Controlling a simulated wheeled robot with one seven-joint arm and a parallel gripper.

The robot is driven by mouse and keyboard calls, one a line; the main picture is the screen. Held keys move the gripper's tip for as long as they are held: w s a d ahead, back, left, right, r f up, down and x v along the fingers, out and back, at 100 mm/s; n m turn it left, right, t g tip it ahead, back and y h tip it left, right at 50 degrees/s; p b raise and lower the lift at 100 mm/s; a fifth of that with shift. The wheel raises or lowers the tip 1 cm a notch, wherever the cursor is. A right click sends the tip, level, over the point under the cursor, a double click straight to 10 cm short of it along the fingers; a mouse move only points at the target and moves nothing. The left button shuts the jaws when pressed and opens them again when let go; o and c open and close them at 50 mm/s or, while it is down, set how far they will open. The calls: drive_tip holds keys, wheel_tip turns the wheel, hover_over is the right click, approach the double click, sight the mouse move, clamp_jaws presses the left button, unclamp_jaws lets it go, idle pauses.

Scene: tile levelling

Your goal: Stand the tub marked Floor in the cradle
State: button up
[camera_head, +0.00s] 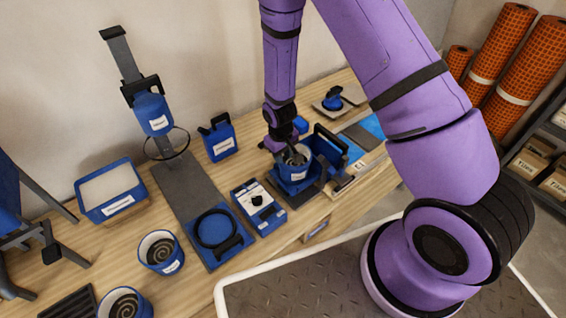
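My gripper (287,142) points down at the rim of a round tub (298,174) with a white label at the workbench's middle. I cannot tell whether its fingers are open or closed on the rim. This tub sits in or just over a blue holder that may be the cradle (284,186); the contact is hidden. Two similar tubs, blue and white with dark spirals inside, stand at the front left: one tub (162,253) and another tub (126,304) cut by the frame edge. The labels are too small to read, so I cannot tell which is Floor.
A blue stand with a ring (156,115), a blue basin (107,192), a blue canister (218,138), a dial box (257,205) and a plate with a black ring (218,237) crowd the workbench (192,283). A black-handled blue tool (331,146) stands close right of my gripper.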

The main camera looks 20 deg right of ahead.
drive_tip(key=s+d+r+m+t, duration=0.1)
drive_tip(key=s+d+r, duration=0.1)
drive_tip(key=r, duration=0.9)
drive_tip(key=s+d+r+t, duration=0.1)
drive_tip(key=s+r, duration=0.1)
drive_tip(key=r, duration=1)
drive_tip(key=s+d+r+m, duration=0.1)
drive_tip(key=s+d+r, duration=0.1)
drive_tip(key=r, duration=0.9)
drive_tip(key=s+d+r+t, duration=0.1)
drive_tip(key=s+d+r, duration=0.1)
drive_tip(key=s+r, duration=0.4)
drive_tip(key=s+d+r+m+t, duration=0.1)
drive_tip(key=s+r, duration=0.6)
drive_tip(key=s, duration=0.7)
drive_tip(key=shift+d+r+m+t+y, duration=0.3)
drive_tip(key=shift+d+t, duration=0.1)
drive_tip(key=shift+t, duration=0.1)
